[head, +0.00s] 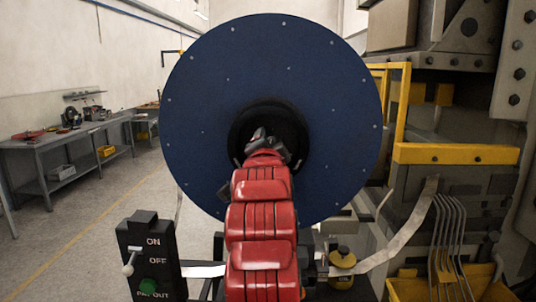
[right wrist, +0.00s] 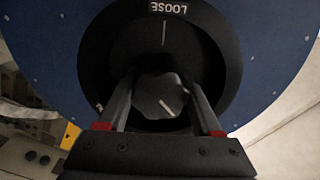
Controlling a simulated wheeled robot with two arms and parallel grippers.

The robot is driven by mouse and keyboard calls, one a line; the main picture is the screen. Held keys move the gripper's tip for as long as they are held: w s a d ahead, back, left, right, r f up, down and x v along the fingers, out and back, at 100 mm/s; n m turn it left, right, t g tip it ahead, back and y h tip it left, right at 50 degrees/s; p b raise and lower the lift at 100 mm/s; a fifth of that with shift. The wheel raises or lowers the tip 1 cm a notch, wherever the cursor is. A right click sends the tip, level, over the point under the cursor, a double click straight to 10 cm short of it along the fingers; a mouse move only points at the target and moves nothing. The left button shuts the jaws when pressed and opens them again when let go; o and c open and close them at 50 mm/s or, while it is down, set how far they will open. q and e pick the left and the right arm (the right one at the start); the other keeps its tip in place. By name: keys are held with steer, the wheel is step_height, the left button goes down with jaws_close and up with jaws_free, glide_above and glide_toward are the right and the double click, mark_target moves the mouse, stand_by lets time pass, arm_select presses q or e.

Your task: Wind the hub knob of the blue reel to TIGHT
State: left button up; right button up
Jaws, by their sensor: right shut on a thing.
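The blue reel (head: 215,75) stands upright in the middle of the head view, with a dark round hub (head: 240,132) at its centre. The right wrist view shows the grey hub knob (right wrist: 158,88) in front of the dark hub, under the word LOOSE (right wrist: 168,7). A white line on the knob slants to the lower right; no TIGHT label is visible. My right gripper (right wrist: 158,108) has a finger on each side of the knob and is shut on it. In the head view my red arm hides most of the knob and gripper (head: 266,142). My left gripper is in neither view.
A black switch box (head: 150,250) marked ON, OFF and PAY OUT stands at lower left. A yellow-framed machine (head: 455,153) fills the right side, with metal strips near it. A grey workbench (head: 75,145) stands far left; the floor before it is clear.

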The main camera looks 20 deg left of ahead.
steer(key=m+b, duration=0.1)
steer(key=m, duration=0.2)
steer(key=shift+f+m, duration=0.1)
steer(key=shift+m, duration=0.3)
steer(key=m, duration=0.4)
steer(key=shift+m, duration=0.3)
steer(key=m+b, duration=0.1)
steer(key=m, duration=0.3)
steer(key=shift+f+m, duration=0.1)
steer(key=shift+m, duration=2.4)
steer(key=o, duration=1.4)
steer(key=shift+c, duration=0.2)
